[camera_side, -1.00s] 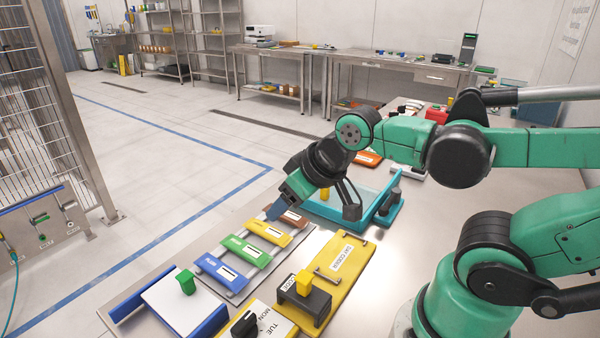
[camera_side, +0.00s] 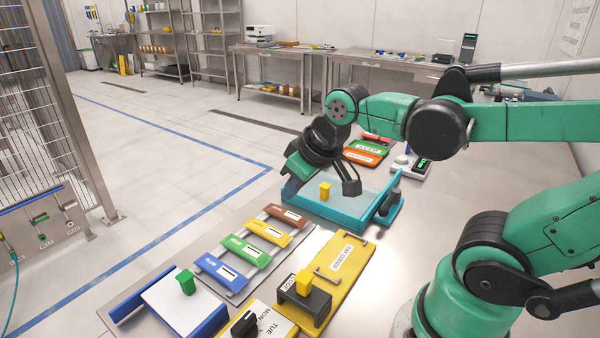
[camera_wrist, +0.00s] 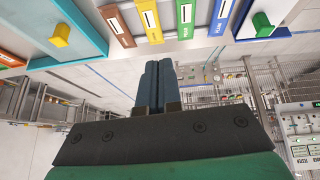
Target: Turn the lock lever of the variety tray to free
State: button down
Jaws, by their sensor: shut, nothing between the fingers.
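My gripper (camera_side: 292,185) is shut and empty, above the far left edge of a teal tray (camera_side: 345,217). The wrist view shows its two dark blue fingers (camera_wrist: 158,88) pressed together. The tray has a pale floor, a yellow knob (camera_side: 325,190) and a dark part (camera_side: 389,203) on its right side. The knob also shows at upper left in the wrist view (camera_wrist: 60,33). I cannot read a variety label, so I cannot tell whether this tray or the rack of coloured plates (camera_side: 245,250) is the variety tray. The gripper touches no knob or lever that I can see.
A white board with a green knob (camera_side: 186,281) lies at front left. A yellow plate (camera_side: 340,268) and a dark block with a yellow knob (camera_side: 304,290) stand nearer. An orange-labelled tray (camera_side: 366,154) and a small device (camera_side: 409,167) lie behind. Bare steel shows at right.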

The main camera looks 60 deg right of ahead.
jog(key=w+d+r+g, duration=0.15)
jog(key=d+g, duration=0.35)
jog(key=d, duration=0.7)
jog(key=g, duration=0.4)
send_near(376, 204)
jog(key=w+r, duration=0.4)
jog(key=shift+s+d+y, duration=0.15)
jog(key=shift+d+y, duration=0.1)
jog(key=shift+y, duration=0.05)
jog(key=shift+f, duration=0.15)
jog(key=x, duration=0.9)
jog(key=shift+f, duration=0.4)
jog(key=shift+s+f, duration=0.15)
jog(key=shift+s, duration=0.4)
jog(key=shift+s+f, duration=0.2)
jog(key=shift+s, duration=0.4)
jog(key=shift+s+f, duration=0.15)
jog(key=shift+s, duration=0.65)
